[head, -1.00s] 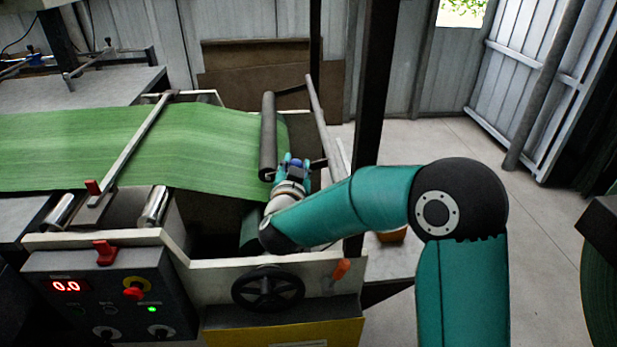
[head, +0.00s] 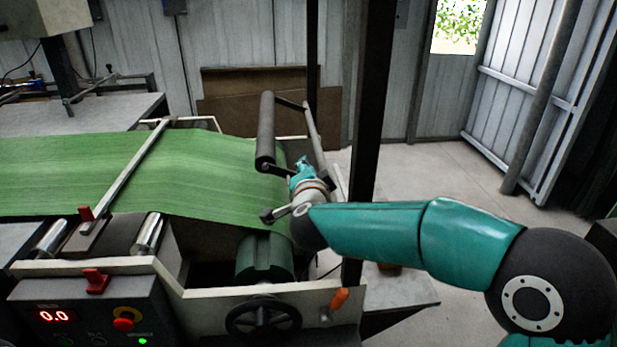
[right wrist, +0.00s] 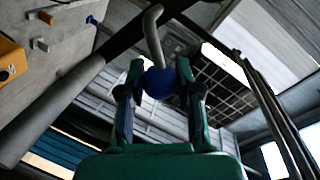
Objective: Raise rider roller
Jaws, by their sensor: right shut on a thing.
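The rider roller (head: 266,130) is a dark grey cylinder on arms at the right end of the green web (head: 150,175). It appears raised above the web, with its near end clear of the sheet. A pale bar (head: 314,130) runs alongside it on the right. My right gripper (head: 302,168) is at the near end of the roller's frame, partly hidden by its own wrist. In the right wrist view its fingers (right wrist: 158,88) are shut on a blue ball knob (right wrist: 158,82) at the end of a bent grey rod (right wrist: 153,35). My left gripper is out of view.
A control box (head: 90,315) with a red display and a black handwheel (head: 263,318) stand at the front. An orange-handled lever (head: 340,298) is beside the wheel. A dark upright post (head: 370,130) stands right of the roller. The floor at right is clear.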

